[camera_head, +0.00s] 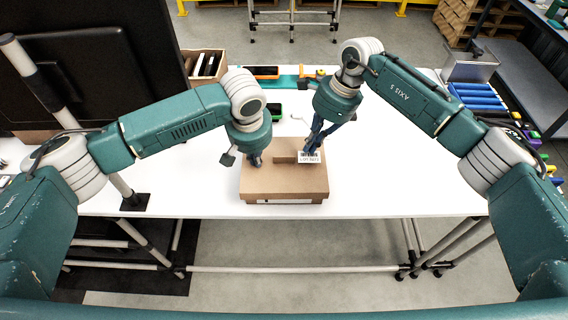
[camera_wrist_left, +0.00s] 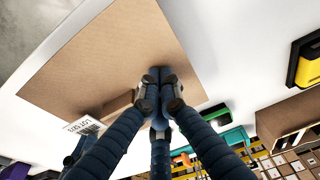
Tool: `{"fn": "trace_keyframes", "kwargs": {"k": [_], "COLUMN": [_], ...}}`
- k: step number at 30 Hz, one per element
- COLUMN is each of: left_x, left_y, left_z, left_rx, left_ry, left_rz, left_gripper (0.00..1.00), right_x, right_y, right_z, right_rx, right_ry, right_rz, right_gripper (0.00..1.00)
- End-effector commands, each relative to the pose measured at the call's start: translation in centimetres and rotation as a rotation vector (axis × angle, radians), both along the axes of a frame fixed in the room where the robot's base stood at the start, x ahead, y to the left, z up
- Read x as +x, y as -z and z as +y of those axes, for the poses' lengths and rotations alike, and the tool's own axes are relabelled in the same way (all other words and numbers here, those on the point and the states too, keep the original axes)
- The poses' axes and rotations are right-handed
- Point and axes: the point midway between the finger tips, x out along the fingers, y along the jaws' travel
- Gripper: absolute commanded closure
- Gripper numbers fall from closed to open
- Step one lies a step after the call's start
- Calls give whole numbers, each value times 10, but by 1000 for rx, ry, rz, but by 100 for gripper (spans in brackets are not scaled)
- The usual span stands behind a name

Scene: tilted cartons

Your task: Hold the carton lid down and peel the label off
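The brown carton (camera_head: 284,185) sits near the front edge of the white table. In the left wrist view its broad lid (camera_wrist_left: 115,65) fills the upper left. The white label (camera_head: 309,157), with a barcode and lot text, is at the carton's back right; it also shows in the left wrist view (camera_wrist_left: 84,126). My left gripper (camera_head: 255,160) has its fingertips together at the carton's back left, touching or just over the lid. My right gripper (camera_head: 312,150) points down at the label, its fingertips at the label's upper edge. Whether they pinch it cannot be told.
A raised brown strip (camera_head: 285,157) lies on the carton beside the label. An open box (camera_head: 205,65) stands at the back left, and blue items (camera_head: 478,97) lie at the right.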

Motion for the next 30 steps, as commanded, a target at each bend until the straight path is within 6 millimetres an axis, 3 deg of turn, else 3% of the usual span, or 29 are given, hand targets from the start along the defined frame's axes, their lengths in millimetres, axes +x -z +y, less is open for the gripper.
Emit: {"fn": "trace_keyframes", "kwargs": {"k": [11, 30], "left_x": [-1, -1], "left_y": [2, 2], "left_z": [0, 0], "left_rx": [1, 1], "left_ry": [0, 0], "left_rz": [3, 2], "left_gripper": [100, 100], "right_x": [0, 0], "right_y": [-2, -40], "right_z": [0, 0], "right_rx": [0, 1], "right_ry": [0, 0], "right_rz": [0, -1], "right_gripper": [100, 100]}}
